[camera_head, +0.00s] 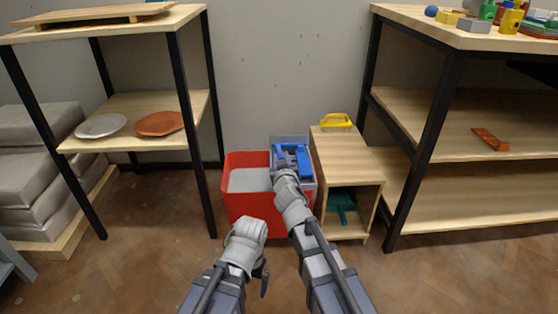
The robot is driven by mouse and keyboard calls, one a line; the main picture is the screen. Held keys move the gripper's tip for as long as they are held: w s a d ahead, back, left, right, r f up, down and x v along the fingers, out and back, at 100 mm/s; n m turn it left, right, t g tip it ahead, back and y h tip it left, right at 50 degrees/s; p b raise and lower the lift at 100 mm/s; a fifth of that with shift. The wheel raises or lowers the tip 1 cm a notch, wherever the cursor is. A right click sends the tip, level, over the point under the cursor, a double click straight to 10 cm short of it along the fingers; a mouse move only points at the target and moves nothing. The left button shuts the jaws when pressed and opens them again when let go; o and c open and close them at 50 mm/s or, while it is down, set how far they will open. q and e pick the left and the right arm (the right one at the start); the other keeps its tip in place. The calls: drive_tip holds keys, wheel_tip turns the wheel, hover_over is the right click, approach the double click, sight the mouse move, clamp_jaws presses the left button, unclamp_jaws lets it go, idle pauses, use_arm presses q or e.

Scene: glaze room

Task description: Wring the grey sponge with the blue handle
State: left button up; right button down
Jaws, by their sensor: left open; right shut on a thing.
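A red bucket (238,205) stands on the floor at the centre, with a flat grey surface inside it. At its right side is a grey, box-like part (289,140) with a blue handle (303,155) in it. My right gripper (288,168) is at the blue handle and shut on it; its fingers are mostly hidden by the wrist. I cannot make out the grey sponge clearly. My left gripper (257,238) is open and empty, in front of the bucket and low in the picture.
A small wooden cabinet (345,155) with a yellow handle (336,121) on top and a green item (342,205) inside stands right of the bucket. A shelf with two plates is left, a larger shelf (470,145) right. The floor in front is clear.

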drive_tip(key=shift+d+f, duration=0.1)
drive_tip(key=c, duration=0.6)
unclamp_jaws()
drive_tip(key=shift+s, duration=0.1)
drive_tip(key=s, duration=0.5)
drive_tip(key=s+r+p, duration=0.1)
drive_tip(key=s, duration=0.1)
drive_tip(key=shift+s+r, duration=0.1)
drive_tip(key=shift+s, duration=0.15)
